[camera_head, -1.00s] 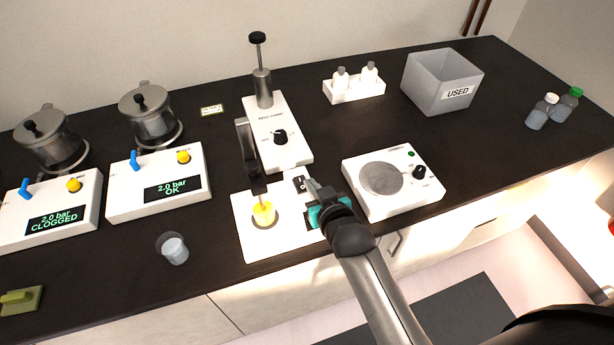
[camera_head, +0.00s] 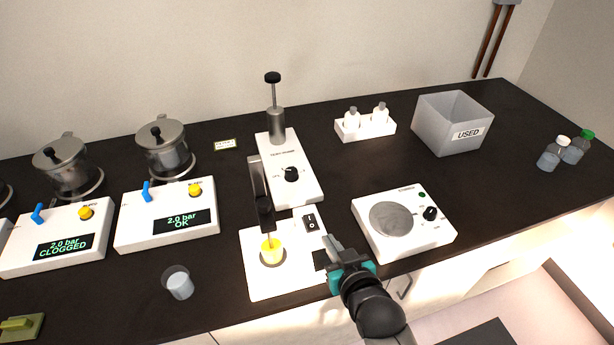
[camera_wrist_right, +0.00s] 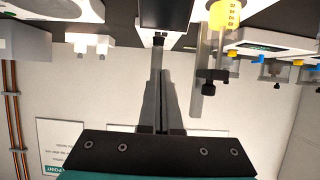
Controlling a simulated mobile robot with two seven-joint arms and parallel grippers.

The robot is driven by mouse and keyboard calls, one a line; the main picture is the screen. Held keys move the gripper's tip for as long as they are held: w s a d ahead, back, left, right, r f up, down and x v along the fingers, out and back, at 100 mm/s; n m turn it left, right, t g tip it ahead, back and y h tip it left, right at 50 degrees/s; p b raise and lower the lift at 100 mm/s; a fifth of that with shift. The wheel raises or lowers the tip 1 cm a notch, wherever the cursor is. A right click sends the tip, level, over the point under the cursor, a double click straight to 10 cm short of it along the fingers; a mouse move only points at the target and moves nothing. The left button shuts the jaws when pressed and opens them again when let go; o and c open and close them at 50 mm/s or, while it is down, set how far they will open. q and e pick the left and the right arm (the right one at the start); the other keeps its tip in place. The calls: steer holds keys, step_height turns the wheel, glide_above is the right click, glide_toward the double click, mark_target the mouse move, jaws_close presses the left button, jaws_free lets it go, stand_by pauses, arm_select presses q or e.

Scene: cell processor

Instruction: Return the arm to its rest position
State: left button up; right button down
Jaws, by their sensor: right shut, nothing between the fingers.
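My right gripper (camera_head: 334,246) is shut and empty. I cannot tell whether the fingers touch the plate. My left gripper is not in view.
A hotplate-like unit (camera_head: 428,246) with a round disc stands close right of my gripper. A tall white plunger unit (camera_head: 310,189) is behind. Left are two pressure units reading CLOGGED (camera_head: 60,262) and OK (camera_head: 136,234), and a clear cup (camera_head: 180,286). A grey USED bin (camera_head: 432,128) stands back right.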

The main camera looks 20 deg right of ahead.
steer(key=shift+s, duration=0.1)
steer(key=s+n+g, duration=0.2)
steer(key=s+g, duration=0.7)
steer(key=s, duration=0.9)
step_height(320, 180, down, 32)
steer(key=s+g+b, duration=0.2)
steer(key=b, duration=0.8)
steer(key=s+d+f+b, duration=0.1)
steer(key=s+f+b, duration=0.3)
steer(key=s+f, duration=0.3)
steer(key=s+d+f+g+b, duration=0.1)
steer(key=s+f+b, duration=0.4)
steer(key=f, duration=1.1)
steer(key=s+d, duration=0.1)
steer(key=s, duration=0.2)
steer(key=shift+s+d, duration=0.25)
steer(key=shift+d, duration=0.05)
